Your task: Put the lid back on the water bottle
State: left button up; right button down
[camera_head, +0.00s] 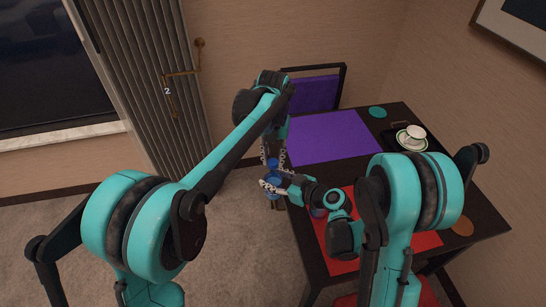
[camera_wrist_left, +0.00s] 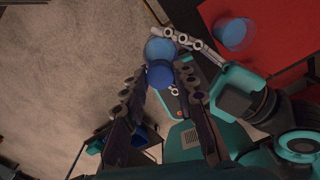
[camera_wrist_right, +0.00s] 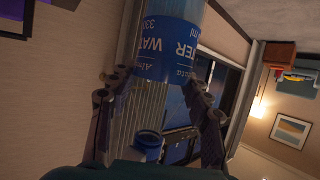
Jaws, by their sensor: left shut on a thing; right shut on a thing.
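The water bottle (camera_wrist_right: 168,45) has a clear ridged body and a blue WATER label. In the right wrist view it stands between the fingers of my right gripper (camera_head: 270,187). My right gripper is shut on it beside the table. The small blue lid (camera_wrist_left: 160,74) shows between the fingertips of my left gripper (camera_head: 272,158), which reaches down from above. My left gripper is shut on the lid. The lid also shows at the bottle's top end in the right wrist view (camera_wrist_right: 149,141). I cannot tell whether lid and neck touch.
The dark table (camera_head: 471,189) holds a purple mat (camera_head: 330,137), a red mat (camera_head: 423,241) and a cup on a saucer (camera_head: 411,137). A blue glass (camera_wrist_left: 233,34) stands on the red mat. A chair (camera_head: 312,91) is behind. The carpet (camera_head: 235,235) left of the table is clear.

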pick_arm(q)
jog(key=o, duration=0.7)
jog(key=shift+c, duration=0.2)
jog(key=shift+r, duration=2.3)
jog(key=shift+c, duration=0.2)
